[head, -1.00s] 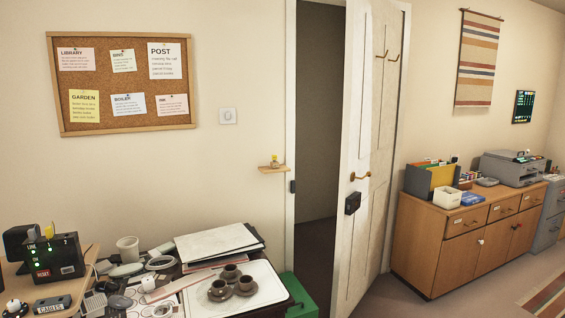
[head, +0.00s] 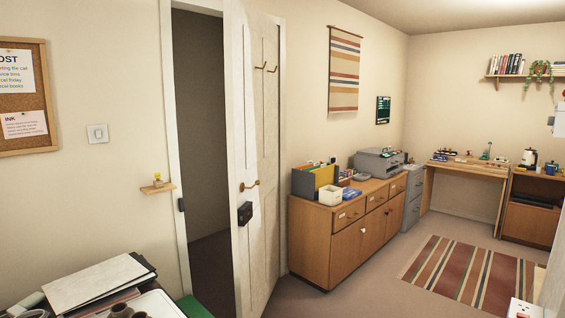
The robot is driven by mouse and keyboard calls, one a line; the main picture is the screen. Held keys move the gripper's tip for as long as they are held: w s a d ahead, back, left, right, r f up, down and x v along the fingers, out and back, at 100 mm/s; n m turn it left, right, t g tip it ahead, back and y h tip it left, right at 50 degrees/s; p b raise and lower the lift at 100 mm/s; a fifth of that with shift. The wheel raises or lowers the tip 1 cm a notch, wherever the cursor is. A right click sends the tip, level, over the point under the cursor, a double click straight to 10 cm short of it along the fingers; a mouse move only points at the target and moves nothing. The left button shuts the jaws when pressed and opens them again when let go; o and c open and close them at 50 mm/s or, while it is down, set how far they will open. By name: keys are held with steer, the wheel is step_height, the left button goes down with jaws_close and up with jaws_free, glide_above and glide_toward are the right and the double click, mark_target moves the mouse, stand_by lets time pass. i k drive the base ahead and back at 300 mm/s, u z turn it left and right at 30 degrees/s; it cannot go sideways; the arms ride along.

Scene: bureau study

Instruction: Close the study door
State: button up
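The white study door (head: 262,150) stands ajar, swung into the room, with its hinge side to the right of the opening. Its inner face carries two brass coat hooks, a brass handle (head: 250,185) and a black lock box (head: 245,213) below the handle. The dark doorway (head: 203,120) shows between the door's free edge and the left jamb (head: 172,130). A dark strike plate (head: 181,204) sits on that jamb. My gripper is not in view.
A wooden cabinet (head: 342,238) with a printer (head: 379,162) stands right of the door. A green bin (head: 192,307) and a cluttered surface with folders (head: 100,283) are at the lower left, near the doorway. Floor is clear around the striped rug (head: 470,275).

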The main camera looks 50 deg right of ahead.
mark_target(251, 39)
steer(key=u, duration=1.3)
steer(key=k, duration=0.1)
steer(key=z, duration=2.85)
steer(key=k, duration=0.9)
steer(key=u, duration=0.15)
steer(key=i, duration=0.85)
